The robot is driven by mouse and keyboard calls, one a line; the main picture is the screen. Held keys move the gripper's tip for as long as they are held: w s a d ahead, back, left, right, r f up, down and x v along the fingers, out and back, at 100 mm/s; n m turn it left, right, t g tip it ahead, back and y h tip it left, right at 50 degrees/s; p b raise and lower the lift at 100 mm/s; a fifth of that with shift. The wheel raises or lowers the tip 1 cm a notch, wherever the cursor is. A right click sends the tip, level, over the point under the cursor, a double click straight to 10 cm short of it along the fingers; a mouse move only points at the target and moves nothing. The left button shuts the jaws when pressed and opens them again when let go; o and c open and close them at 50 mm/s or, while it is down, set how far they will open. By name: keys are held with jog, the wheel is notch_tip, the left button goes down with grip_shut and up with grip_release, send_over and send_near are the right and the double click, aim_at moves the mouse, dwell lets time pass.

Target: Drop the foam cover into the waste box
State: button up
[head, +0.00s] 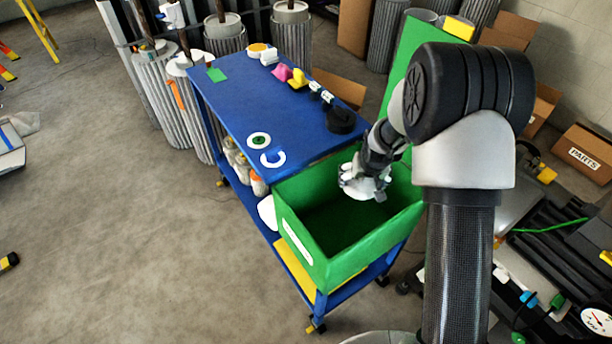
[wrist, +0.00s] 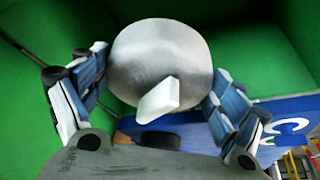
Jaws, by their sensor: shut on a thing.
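The green waste box (head: 375,258) sits on the low end of the blue cart, open at the top, with a white label on its left side. My gripper (head: 365,184) is over the box's opening, near its back side; I cannot tell whether it is below the rim. In the wrist view, its two fingers are closed on both sides of the foam cover (wrist: 158,55), a rounded grey-white piece with a white tab. Green walls (wrist: 296,35) show behind it. The fingers partly hide the cover in the head view.
The blue cart top (head: 245,112) carries a white ring, a C-shaped piece, a black round part and small coloured pieces. A tall green panel (head: 412,38) stands behind the box. Equipment with a gauge (head: 596,320) lies to the right. Open floor is at left.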

jog(key=o, duration=1.2)
jog(key=v, duration=1.2)
